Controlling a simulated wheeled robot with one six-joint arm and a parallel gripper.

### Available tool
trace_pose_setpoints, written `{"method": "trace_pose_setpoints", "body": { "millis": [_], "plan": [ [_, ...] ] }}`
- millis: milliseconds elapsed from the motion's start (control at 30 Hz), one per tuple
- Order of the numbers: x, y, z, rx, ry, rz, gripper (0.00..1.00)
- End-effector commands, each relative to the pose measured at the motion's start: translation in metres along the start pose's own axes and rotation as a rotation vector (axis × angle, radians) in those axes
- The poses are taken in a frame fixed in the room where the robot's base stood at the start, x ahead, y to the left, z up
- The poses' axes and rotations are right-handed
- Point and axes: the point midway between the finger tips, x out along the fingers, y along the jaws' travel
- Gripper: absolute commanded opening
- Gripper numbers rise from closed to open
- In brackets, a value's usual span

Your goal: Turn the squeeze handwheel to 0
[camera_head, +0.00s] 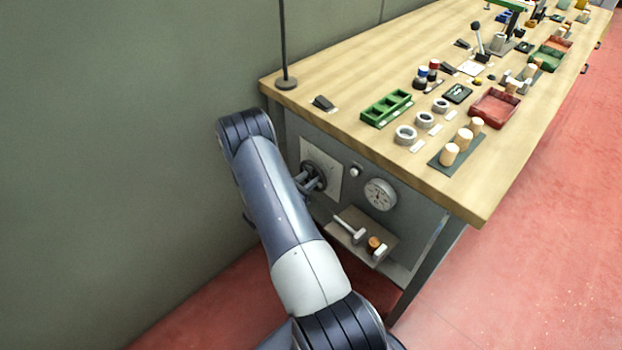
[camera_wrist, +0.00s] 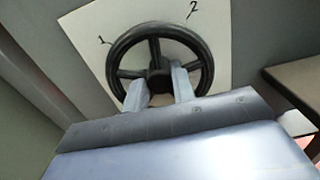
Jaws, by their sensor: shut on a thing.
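The squeeze handwheel (camera_wrist: 158,66) is a black spoked wheel with a round hub, on a white plate (camera_wrist: 218,22). The plate shows a 1 at the wheel's upper left and a 2 at its upper right; no 0 is visible. My gripper (camera_wrist: 160,88) is shut on the handwheel, with its two grey fingers at the hub's lower side. The wheel's lower rim is hidden behind my gripper. In the head view the handwheel (camera_head: 319,173) is on the bench's end panel, partly hidden by my arm.
A gauge (camera_head: 380,194) and a small knob (camera_head: 355,171) are on the panel right of the wheel. A small shelf (camera_head: 346,240) with tools juts out below. The wooden bench top (camera_head: 340,120) overhangs above, carrying trays and corks. A grey wall stands left.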

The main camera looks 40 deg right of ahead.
Motion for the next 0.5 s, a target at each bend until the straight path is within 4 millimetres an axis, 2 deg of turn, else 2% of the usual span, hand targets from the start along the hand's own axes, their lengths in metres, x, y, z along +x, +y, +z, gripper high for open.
{"method": "trace_pose_setpoints", "body": {
  "millis": [333, 367, 500],
  "plan": [
    [0.0000, -0.0002, -0.0003, -0.035, 0.000, -0.001, 0.02],
    [0.0000, -0.0001, -0.0003, -0.035, 0.000, -0.001, 0.25],
    [0.0000, -0.0001, -0.0003, -0.034, 0.000, -0.001, 0.34]
  ]
}}
